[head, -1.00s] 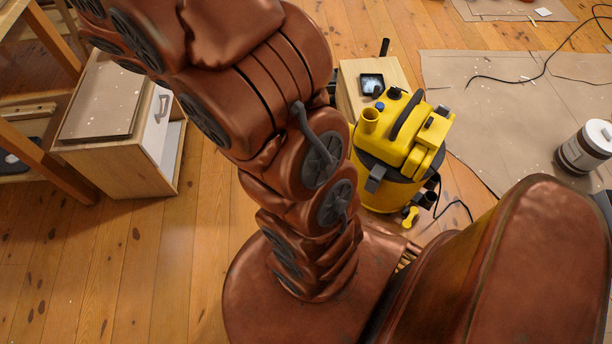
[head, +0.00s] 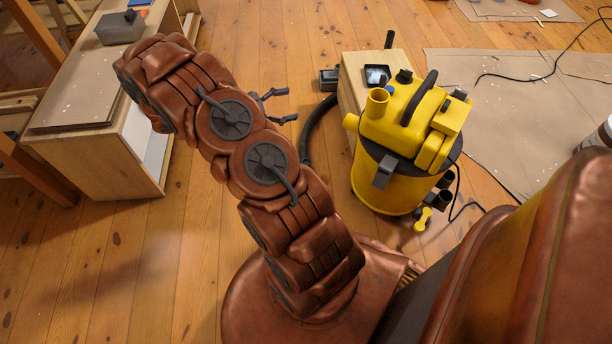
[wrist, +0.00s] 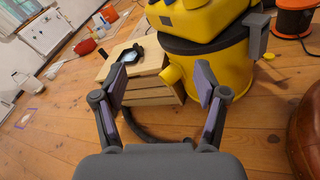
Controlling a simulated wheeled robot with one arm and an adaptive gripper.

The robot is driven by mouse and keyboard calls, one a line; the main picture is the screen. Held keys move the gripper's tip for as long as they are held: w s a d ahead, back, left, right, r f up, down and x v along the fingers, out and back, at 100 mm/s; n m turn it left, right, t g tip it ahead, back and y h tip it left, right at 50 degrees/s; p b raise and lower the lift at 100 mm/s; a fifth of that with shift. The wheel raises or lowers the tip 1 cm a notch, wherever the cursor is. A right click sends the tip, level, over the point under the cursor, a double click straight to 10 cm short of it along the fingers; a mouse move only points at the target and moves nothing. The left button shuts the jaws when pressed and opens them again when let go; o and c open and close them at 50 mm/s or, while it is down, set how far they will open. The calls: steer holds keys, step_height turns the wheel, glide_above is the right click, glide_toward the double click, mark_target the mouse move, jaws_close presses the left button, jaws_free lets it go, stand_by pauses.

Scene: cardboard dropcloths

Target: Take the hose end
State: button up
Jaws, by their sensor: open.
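A dark hose (head: 309,128) curves over the floor left of the yellow vacuum (head: 392,160). In the wrist view the hose (wrist: 146,132) shows low between my fingers, partly hidden by the left finger and the palm. I cannot tell which part is its end; its lower part runs close behind my arm in the head view. A yellow stub (head: 350,122) sticks out of the vacuum's left side; it also shows in the wrist view (wrist: 172,76). My gripper (head: 286,104) is open and empty, left of the vacuum; its fingers (wrist: 161,80) frame the stub and crate in the wrist view.
A wooden crate (head: 356,98) stands against the vacuum's left side with a dark gauge-like item (head: 377,75) on top. A wooden cabinet (head: 120,170) stands at left with a grey box (head: 119,27) on it. Cardboard (head: 500,120) covers the floor at right. Floor between cabinet and vacuum is mostly clear.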

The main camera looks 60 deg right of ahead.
steer(key=d+f+n+t+h+b, duration=0.1)
steer(key=f+b, duration=0.4)
steer(key=f, duration=1)
steer(key=w+d+f+n+t+h+b, duration=0.1)
steer(key=f+n+t+b, duration=0.2)
steer(key=f, duration=1.1)
steer(key=w+d+f+n+t+h+b, duration=0.1)
steer(key=f+n+b, duration=0.4)
steer(key=f, duration=1)
steer(key=shift+w+d+f+n+t+h+b, duration=0.1)
steer(key=shift+d+f+n+t+h+b, duration=0.15)
steer(key=shift+t+b, duration=0.3)
steer(key=shift+w+d+f+n+t+h+b, duration=0.15)
steer(key=shift+d+t+h+b, duration=0.1)
steer(key=shift+t+b, duration=0.3)
steer(key=shift+s+f, duration=0.1)
steer(key=shift+f, duration=0.1)
steer(key=shift+d+b, duration=0.65)
steer(key=shift+d, duration=0.5)
steer(key=d+b, duration=0.1)
steer(key=s+d+b, duration=0.1)
steer(key=d+b, duration=0.1)
steer(key=d, duration=0.1)
steer(key=shift+s+f, duration=0.15)
steer(key=shift+f, duration=0.2)
steer(key=shift+d+r, duration=0.2)
steer(key=shift+d, duration=0.4)
steer(key=shift+c, duration=0.3)
